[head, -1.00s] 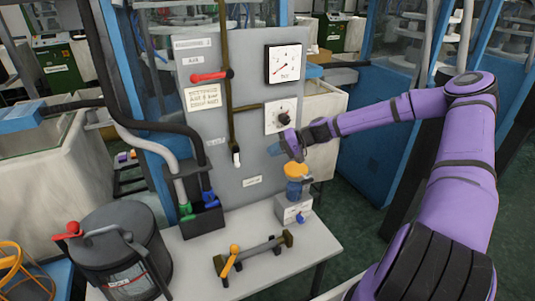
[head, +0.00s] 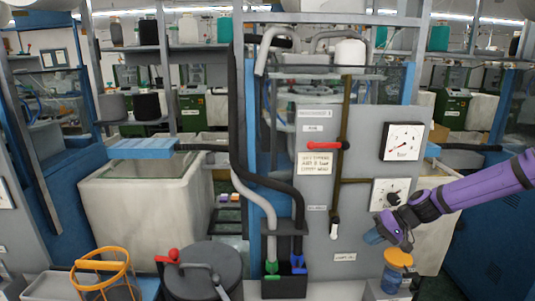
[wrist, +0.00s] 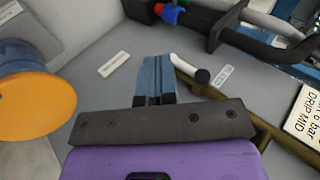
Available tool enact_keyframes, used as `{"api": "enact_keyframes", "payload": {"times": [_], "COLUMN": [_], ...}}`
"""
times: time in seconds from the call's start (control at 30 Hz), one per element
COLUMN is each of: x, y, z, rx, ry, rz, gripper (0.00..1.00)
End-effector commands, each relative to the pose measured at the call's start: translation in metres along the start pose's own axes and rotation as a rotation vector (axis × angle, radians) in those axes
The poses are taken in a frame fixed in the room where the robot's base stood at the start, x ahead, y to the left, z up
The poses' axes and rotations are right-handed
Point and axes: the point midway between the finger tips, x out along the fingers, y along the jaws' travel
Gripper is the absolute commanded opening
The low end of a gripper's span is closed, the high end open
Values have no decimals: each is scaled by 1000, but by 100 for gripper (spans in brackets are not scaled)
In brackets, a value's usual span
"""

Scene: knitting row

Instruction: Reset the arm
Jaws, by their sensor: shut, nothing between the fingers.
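My purple arm reaches in from the right in the head view. My gripper (head: 374,237) has blue fingers and is in front of the grey panel (head: 310,228), below the lower dial (head: 391,194). In the wrist view my gripper (wrist: 155,62) shows its two blue fingers side by side, shut with nothing between them. They point at the panel near a small white label (wrist: 114,64). A jar with an orange lid (head: 398,258) stands just below and right of my gripper, and its lid (wrist: 38,107) fills the left of the wrist view.
The panel bears a red lever (head: 326,146), an upper gauge (head: 402,142) and a brown pipe with a white end (head: 334,230). Hoses with green and blue ends stand in a black box (head: 284,281). A dark canister (head: 203,272) and an orange wire basket (head: 102,273) are at the lower left.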

Motion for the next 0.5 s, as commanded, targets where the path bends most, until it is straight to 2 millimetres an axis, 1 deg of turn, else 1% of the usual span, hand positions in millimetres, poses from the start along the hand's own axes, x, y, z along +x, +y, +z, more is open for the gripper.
{"api": "enact_keyframes", "payload": {"times": [0.03, 0.27, 0.5], "x": [-2, -18, -45], "y": [-7, -28, -57], "z": [6, 30, 53], "rx": [-18, -65, -105], "ry": [-25, -113, -158], "rz": [45, 221, 396], "gripper": [0, 0, 0]}}
